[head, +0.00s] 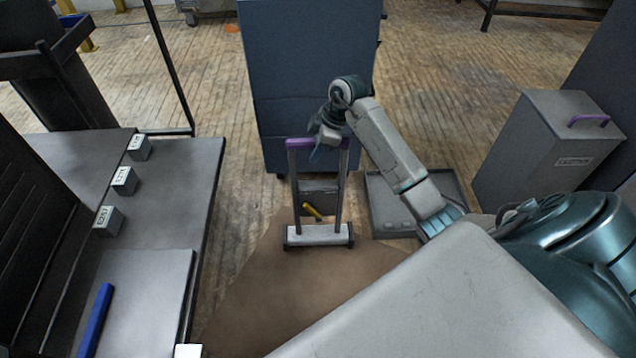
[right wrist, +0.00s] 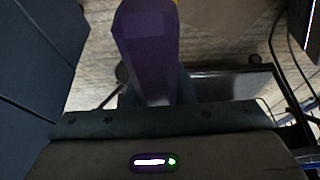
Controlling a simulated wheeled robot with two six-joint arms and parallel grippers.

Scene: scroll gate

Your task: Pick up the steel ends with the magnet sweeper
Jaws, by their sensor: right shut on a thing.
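The magnet sweeper (head: 318,235) stands upright on the brown floor mat (head: 250,290), with a pale roller bar, two grey uprights and a purple handle bar (head: 300,143). My right gripper (head: 327,140) is shut on the purple handle at its top. In the right wrist view the purple handle (right wrist: 150,45) runs up from between the jaws. No steel ends can be made out on the mat; they may be too small or hidden by my arm and the sweeper. My left gripper is not in view.
A dark box with a yellow piece (head: 312,211) shows behind the sweeper. A grey tray (head: 380,205) lies to its right, partly behind my arm. A blue cabinet (head: 310,60) stands behind. A grey bin (head: 535,150) is at right; a bench (head: 185,210) is at left.

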